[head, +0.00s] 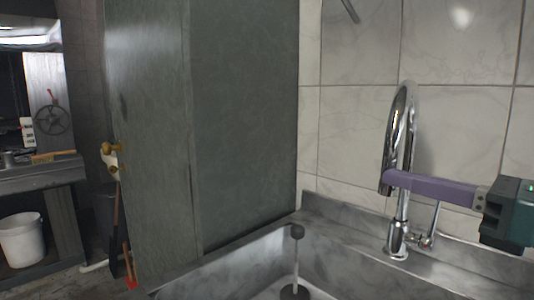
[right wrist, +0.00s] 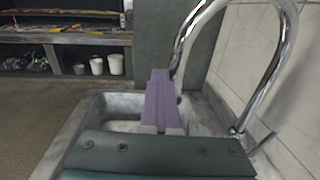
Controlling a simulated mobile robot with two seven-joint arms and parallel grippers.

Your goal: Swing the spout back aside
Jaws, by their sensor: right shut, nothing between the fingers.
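The chrome gooseneck spout (head: 404,92) rises from the back ledge of the grey stone sink (head: 225,262), near the tiled wall. Its lever (head: 428,238) is low on the right side. My right gripper (head: 388,180) comes in from the right with its purple fingers shut and empty. In the head view the fingertips overlap the spout's downturned end; I cannot tell whether they touch. In the right wrist view the closed fingers (right wrist: 158,75) point out over the sink, with the spout's end (right wrist: 178,68) just right of their tips. My left gripper is not in view.
A rod with dark ends (head: 296,258) stands upright in the sink. A tall grey-green panel (head: 200,130) rises beyond the sink's left side. A white bucket (head: 21,239) stands under a bench at far left. The tiled wall (head: 360,130) is close behind the spout.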

